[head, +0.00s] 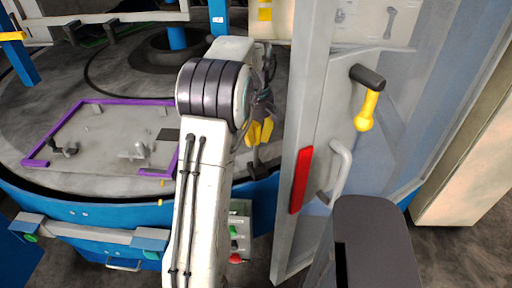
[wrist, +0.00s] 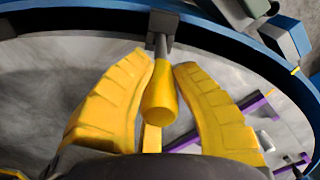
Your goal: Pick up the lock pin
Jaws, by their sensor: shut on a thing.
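The lock pin (wrist: 160,100) has a yellow, rounded handle and a grey shaft that runs to a dark block (wrist: 163,24) at the blue rim. Whether the shaft sits in the block or only overlaps it in the picture, I cannot tell. My gripper (wrist: 163,68) has a yellow finger on each side of the handle and is shut on it. In the head view my gripper (head: 260,132) is low over the right part of the grey round table, beyond my white arm. The pin is not clear in that view.
A glass door (head: 305,140) with a grey frame, red strip and yellow lever (head: 367,108) stands close right of my arm. A purple-edged plate (head: 100,101) lies on the table at left. The blue table rim (head: 80,212) curves along the front.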

